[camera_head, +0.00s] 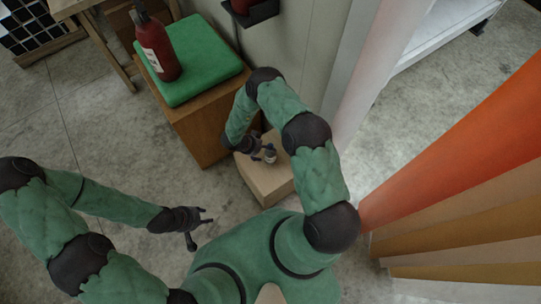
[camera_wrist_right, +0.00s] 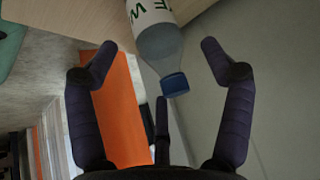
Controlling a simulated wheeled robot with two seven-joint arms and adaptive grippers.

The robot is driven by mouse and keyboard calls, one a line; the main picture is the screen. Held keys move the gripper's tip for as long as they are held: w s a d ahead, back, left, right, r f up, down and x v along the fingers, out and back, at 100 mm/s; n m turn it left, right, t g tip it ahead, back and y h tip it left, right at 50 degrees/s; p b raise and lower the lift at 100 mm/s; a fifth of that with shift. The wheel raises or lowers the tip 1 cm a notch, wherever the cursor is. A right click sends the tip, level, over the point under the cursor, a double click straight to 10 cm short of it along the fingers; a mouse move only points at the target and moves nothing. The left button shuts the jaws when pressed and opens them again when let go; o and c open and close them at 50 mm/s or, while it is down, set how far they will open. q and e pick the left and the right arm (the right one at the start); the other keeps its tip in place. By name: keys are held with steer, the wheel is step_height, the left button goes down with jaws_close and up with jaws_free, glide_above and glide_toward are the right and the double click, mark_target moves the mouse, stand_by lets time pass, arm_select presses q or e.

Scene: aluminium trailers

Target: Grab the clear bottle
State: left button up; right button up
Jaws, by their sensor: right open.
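The clear bottle (camera_wrist_right: 159,48) has a white label with green letters and a blue cap. In the right wrist view it comes in from the top, its cap end between the spread fingers of my right gripper (camera_wrist_right: 160,57). Gaps show on both sides, so the fingers are apart from it. In the head view my right gripper (camera_head: 262,152) is over a light wooden box, and the bottle (camera_head: 271,156) shows small and partly hidden beside it. My left gripper (camera_head: 200,225) is open and empty above the floor.
A light box (camera_head: 268,183) stands by the wall. Beside it, a brown cabinet with a green top (camera_head: 205,65) carries a dark red bottle (camera_head: 157,48). Orange and tan panels (camera_head: 460,150) stand at the right. The floor at the left is mostly clear.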

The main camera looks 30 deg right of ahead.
mark_target(267, 151)
steer(key=b+x, duration=0.2)
steer(key=x, duration=0.3)
steer(key=shift+f, duration=0.1)
steer(key=c, duration=1.4)
